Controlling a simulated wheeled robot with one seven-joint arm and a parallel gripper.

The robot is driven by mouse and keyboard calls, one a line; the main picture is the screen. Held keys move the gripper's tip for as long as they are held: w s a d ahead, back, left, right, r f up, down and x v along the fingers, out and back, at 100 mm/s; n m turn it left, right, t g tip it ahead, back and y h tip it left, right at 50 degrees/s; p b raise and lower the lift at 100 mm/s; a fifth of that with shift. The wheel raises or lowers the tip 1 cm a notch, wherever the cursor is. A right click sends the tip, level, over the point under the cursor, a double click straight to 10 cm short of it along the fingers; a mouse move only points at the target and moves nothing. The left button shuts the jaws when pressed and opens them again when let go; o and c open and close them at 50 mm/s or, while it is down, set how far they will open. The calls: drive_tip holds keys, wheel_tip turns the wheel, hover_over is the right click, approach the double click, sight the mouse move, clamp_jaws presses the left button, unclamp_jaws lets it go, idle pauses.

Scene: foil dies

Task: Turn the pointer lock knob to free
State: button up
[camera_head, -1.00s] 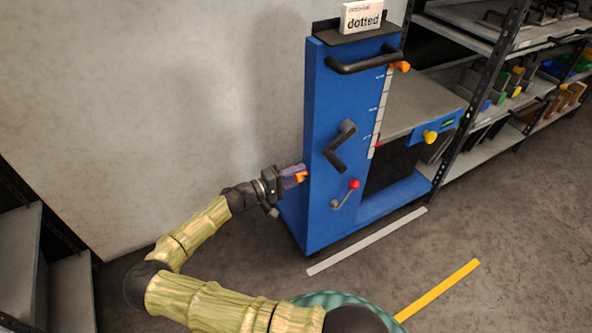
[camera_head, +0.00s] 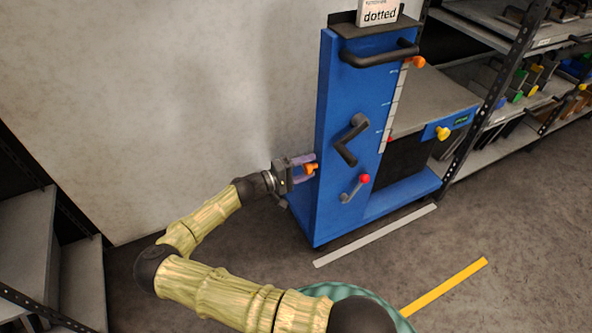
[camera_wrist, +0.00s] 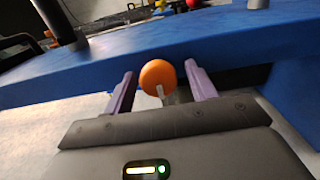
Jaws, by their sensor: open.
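An orange knob (camera_head: 310,169) sticks out from the left side of the blue machine (camera_head: 336,205). In the wrist view the knob (camera_wrist: 159,74) shows as a round orange cap between my two purple fingers, with a short pale bar at its lower edge. My gripper (camera_head: 309,168) is open around the knob, one finger above it and one below in the head view. In the wrist view (camera_wrist: 161,86) a gap shows on each side of the knob. A second orange knob (camera_head: 416,62) sits at the top of the white scale (camera_head: 394,105). No lock marking is readable.
The machine's front carries a black bar handle (camera_head: 378,54), a dark crank (camera_head: 350,140) and a small red-tipped lever (camera_head: 354,188). A yellow knob (camera_head: 442,133) is at right. Shelves (camera_head: 540,90) stand beyond it. A plain wall is behind my arm.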

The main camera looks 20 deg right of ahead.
drive_tip(key=a+p, duration=0.1)
drive_tip(key=a, duration=1.6)
drive_tip(key=shift+s+a+p, duration=0.25)
drive_tip(key=shift+s+p, duration=0.1)
